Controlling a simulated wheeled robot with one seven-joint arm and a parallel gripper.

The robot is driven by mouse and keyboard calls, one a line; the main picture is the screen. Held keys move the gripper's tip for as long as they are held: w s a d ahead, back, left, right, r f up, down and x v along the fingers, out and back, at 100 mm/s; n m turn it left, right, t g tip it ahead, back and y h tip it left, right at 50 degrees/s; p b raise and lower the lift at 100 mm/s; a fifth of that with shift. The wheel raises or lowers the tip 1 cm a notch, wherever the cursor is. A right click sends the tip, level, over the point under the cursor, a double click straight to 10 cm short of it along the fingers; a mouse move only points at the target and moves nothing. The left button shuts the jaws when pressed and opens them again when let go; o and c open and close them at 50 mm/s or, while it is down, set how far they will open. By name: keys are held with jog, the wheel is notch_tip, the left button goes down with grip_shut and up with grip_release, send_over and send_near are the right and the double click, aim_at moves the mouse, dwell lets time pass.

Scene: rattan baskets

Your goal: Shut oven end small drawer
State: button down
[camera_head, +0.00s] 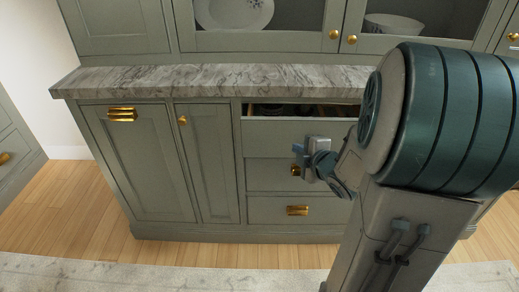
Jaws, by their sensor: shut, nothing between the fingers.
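A small grey-green top drawer (275,132) stands partly pulled out below the marble counter, with a dark gap and some contents showing above its front. Its right side is hidden behind my arm. My gripper (303,158) is shut and empty, in front of the drawer stack, around the lower edge of the open drawer's front. I cannot tell whether it touches the drawer. No oven shows in this view.
The marble counter (210,78) overhangs the open drawer. Below it, a middle drawer (265,175) and a bottom drawer (265,210) are closed. Cabinet doors (140,165) to the left are closed. The wooden floor (190,254) and pale rug (130,275) in front are clear.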

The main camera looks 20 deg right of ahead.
notch_tip(320, 180, down, 5)
jog(key=s+a+n+t+y+b, duration=0.2)
jog(key=s+n+y+b, duration=0.1)
jog(key=n+y+b, duration=0.25)
jog(key=n+y, duration=0.1)
jog(key=y, duration=0.1)
send_near(258, 141)
jog(key=x, duration=0.3)
jog(key=a+x, duration=0.1)
jog(key=shift+a+f+b, duration=0.1)
jog(key=shift+b, duration=0.2)
jog(key=shift+w, duration=0.8)
